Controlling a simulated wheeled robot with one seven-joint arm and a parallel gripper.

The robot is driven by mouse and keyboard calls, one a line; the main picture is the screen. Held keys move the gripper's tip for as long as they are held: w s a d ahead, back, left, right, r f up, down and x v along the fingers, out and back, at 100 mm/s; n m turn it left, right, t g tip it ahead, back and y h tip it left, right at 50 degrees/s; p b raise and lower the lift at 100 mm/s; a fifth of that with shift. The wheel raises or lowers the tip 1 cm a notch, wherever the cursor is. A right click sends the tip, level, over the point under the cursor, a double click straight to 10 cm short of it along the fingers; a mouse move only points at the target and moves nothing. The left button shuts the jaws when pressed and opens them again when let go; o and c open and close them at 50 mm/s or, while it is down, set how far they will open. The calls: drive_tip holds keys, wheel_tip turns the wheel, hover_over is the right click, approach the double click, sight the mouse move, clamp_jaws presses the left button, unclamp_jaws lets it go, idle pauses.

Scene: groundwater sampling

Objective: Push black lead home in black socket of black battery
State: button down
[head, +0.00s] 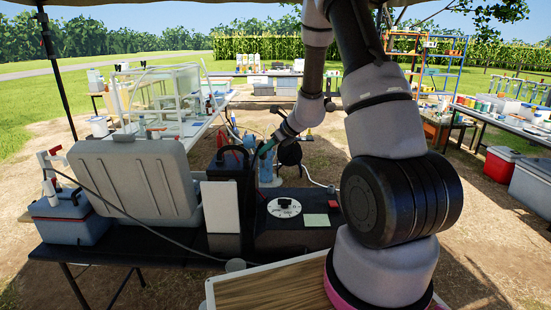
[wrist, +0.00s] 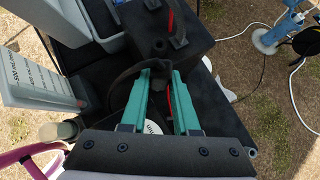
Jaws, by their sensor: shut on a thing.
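The black battery (wrist: 190,50) stands at the top middle of the wrist view. In the head view it seems to be the tall black box (head: 241,178) on the black table. A red lead (wrist: 171,22) rises from its top, and a dark round socket (wrist: 158,45) shows nearer to me. My gripper (wrist: 161,70) has teal fingers shut on the black lead, whose dark cable (wrist: 118,82) loops out to the left. The fingertips are just short of the socket in the picture; the lead's tip is hidden. In the head view my gripper (head: 267,147) is beside the battery's top.
A black box with a white dial (head: 284,207) stands right of the battery. A grey case (head: 135,180) stands to the left. A blue cylinder (wrist: 268,38) stands at upper right.

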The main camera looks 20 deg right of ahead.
drive_tip(key=w+a+r+n+g+y, duration=0.3)
drive_tip(key=w+r+n, duration=0.3)
drive_tip(key=r, duration=0.2)
drive_tip(key=shift+w+a+r+n+g, duration=0.35)
drive_tip(key=shift+a+g, duration=0.35)
drive_tip(key=shift+a, duration=0.15)
drive_tip(key=shift+d, duration=0.1)
drive_tip(key=shift+f, duration=2.95)
drive_tip(key=shift+f, duration=2.1)
drive_tip(key=c, duration=0.6)
unclamp_jaws()
drive_tip(key=shift+r, duration=0.1)
drive_tip(key=v, duration=1)
drive_tip(key=shift+s+d+r, duration=0.15)
drive_tip(key=shift+d+r, duration=0.05)
drive_tip(key=shift+r, duration=0.1)
